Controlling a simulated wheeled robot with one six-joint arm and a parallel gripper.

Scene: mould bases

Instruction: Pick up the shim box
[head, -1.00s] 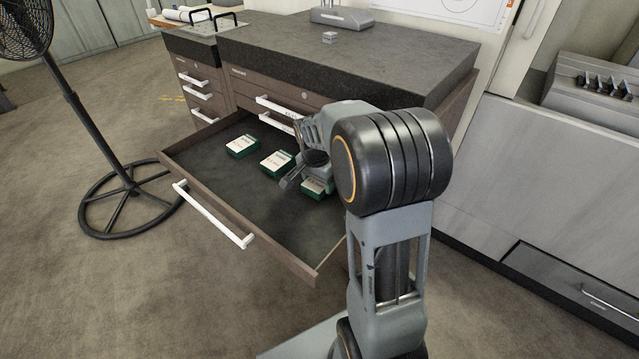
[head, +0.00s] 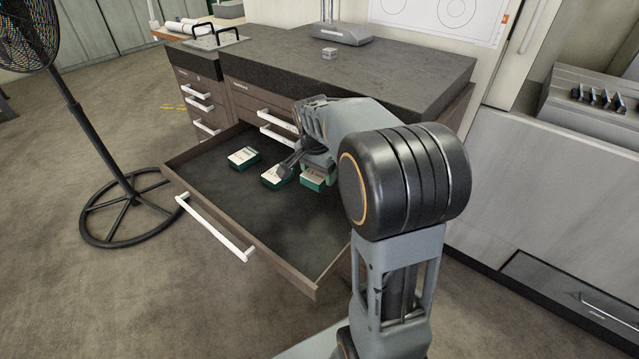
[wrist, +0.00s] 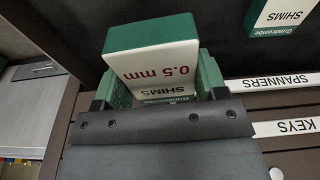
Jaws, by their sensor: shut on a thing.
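A green and white shim box (wrist: 150,65) marked "SHIMS 0.5 mm" sits between the green finger pads of my gripper (wrist: 155,88). The jaws are shut on it. In the head view the held box (head: 314,180) shows partly under my gripper, at the right side of the open drawer, and seems raised a little above the drawer floor. My wrist hides its back part. Two similar shim boxes lie in the drawer: one in the middle (head: 271,179), partly hidden by my gripper, and one at the left (head: 243,156). Another shim box (wrist: 282,18) shows at the upper right of the wrist view.
The open drawer (head: 215,229) has a dark floor that is bare toward its front. Closed drawers labelled "SPANNERS" (wrist: 272,82) and "KEYS" (wrist: 288,128) are close by. The dark worktop (head: 350,80) is above. A floor fan (head: 100,150) stands at the left.

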